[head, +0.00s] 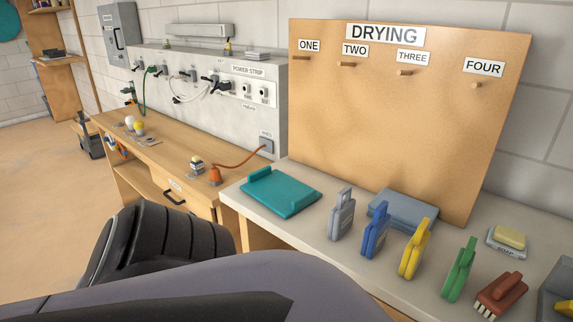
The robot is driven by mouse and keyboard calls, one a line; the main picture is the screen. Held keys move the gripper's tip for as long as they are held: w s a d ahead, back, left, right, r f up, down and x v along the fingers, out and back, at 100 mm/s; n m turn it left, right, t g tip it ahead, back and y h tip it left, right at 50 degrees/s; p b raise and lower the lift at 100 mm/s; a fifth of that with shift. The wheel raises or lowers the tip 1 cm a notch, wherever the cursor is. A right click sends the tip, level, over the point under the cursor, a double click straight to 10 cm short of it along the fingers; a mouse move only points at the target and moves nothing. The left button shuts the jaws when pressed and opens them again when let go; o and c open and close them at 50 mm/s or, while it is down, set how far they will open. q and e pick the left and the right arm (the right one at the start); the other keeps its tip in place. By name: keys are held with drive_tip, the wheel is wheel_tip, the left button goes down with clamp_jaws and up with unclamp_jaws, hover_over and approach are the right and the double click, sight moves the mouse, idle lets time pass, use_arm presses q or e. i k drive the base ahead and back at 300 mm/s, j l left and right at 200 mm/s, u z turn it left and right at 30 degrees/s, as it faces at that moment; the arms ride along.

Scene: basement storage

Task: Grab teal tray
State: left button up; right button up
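The teal tray (298,196) lies flat on the light grey counter (322,238), near its left end. It is a flat teal slab with a raised rounded bar along its left edge and a smaller tab on its right edge. Nothing touches it. Dark and grey parts of my own body fill the lower left and bottom of the head view, below the tray. Neither of my gripper's fingers shows in this view.
Grey, blue, yellow and green handled tools (415,249) stand right of the tray, with a red brush (500,296) beyond. A blue-grey slab (403,211) lies behind them. A pegboard marked DRYING (400,120) stands behind. A wooden desk (165,155) adjoins at left.

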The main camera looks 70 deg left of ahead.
sight(285, 196)
drive_tip(key=u, duration=2.2)
